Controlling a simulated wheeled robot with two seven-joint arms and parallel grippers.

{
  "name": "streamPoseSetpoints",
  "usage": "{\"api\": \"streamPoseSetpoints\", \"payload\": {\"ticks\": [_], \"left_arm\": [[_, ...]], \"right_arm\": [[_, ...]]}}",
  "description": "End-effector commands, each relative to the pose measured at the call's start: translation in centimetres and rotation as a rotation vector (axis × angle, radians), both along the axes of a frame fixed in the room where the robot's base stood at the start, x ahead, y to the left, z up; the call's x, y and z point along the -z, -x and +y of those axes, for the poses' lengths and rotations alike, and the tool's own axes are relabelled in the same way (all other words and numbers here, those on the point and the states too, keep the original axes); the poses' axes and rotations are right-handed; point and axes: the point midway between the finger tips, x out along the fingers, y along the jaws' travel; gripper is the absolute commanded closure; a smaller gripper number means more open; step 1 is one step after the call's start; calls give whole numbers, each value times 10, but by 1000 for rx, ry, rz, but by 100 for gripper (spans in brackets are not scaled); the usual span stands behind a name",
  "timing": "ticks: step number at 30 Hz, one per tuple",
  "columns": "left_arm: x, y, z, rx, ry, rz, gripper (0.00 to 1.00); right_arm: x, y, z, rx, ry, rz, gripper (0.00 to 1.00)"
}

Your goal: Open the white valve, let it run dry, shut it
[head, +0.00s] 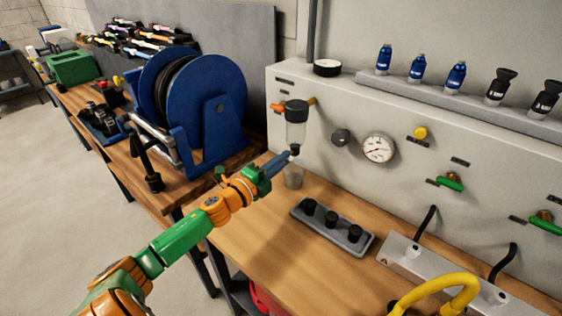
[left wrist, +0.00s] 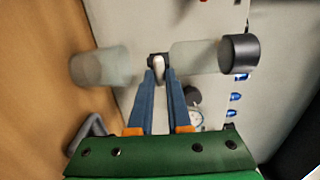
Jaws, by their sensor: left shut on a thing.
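The clear filter bowl (head: 296,132) with a black top hangs on the grey panel, and a black fitting (head: 294,150) is at its lower end. The white valve (left wrist: 158,66) shows in the left wrist view between the fingertips, at the bowl's lower end. My left gripper (head: 284,159) is shut on this white valve; it also shows in the left wrist view (left wrist: 160,82). A clear cup (head: 293,177) stands on the bench below the bowl. I cannot tell any liquid level or whether anything runs. My right gripper is not in view.
A blue hose reel (head: 222,115) stands to the left of the bowl. A grey tray with black knobs (head: 318,232) lies on the bench in front. A gauge (head: 378,148) and green-handled valves (head: 450,182) are on the panel to the right.

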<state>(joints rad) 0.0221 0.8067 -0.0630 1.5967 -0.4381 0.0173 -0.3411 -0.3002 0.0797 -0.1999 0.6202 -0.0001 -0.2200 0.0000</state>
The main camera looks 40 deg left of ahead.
Motion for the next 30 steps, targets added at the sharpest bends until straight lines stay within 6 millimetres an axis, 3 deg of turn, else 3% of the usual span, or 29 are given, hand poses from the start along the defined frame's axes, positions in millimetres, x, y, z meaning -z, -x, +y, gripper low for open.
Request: {"api": "streamPoseSetpoints", "payload": {"ticks": [8, 9, 12, 23, 30], "left_arm": [[0, 0, 0, 0, -3, -1, 100], [0, 0, 0, -1, -3, -1, 76], [0, 0, 0, 0, -2, 0, 54], [1, 5, 1, 0, 0, 2, 54], [3, 42, 3, 0, 1, 4, 54]], "right_arm": [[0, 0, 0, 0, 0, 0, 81], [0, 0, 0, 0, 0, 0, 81], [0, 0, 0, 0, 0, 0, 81], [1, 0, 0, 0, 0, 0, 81], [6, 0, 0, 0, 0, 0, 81]]}}
